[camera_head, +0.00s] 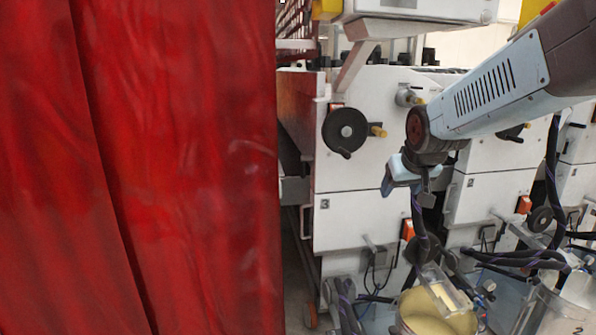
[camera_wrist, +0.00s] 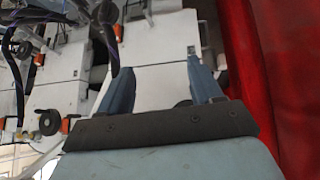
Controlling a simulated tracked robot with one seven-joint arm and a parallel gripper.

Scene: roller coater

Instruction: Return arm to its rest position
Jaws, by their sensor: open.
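My gripper (camera_wrist: 160,88) is open, with its two blue-grey fingers apart and nothing between them in the wrist view. In the head view my grey-blue arm comes in from the upper right, and its gripper end (camera_head: 405,185) hangs in front of the white roller coater (camera_head: 375,205). The fingertips are small and partly hidden there. The coater also shows beyond the fingers in the wrist view (camera_wrist: 155,60), where it looks tilted.
A red curtain-like sheet (camera_head: 150,170) fills the left of the head view and the right edge of the wrist view (camera_wrist: 285,80). A black handwheel (camera_head: 345,130) sticks out of the coater. Hoses and a bucket of yellowish material (camera_head: 425,312) are below my gripper.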

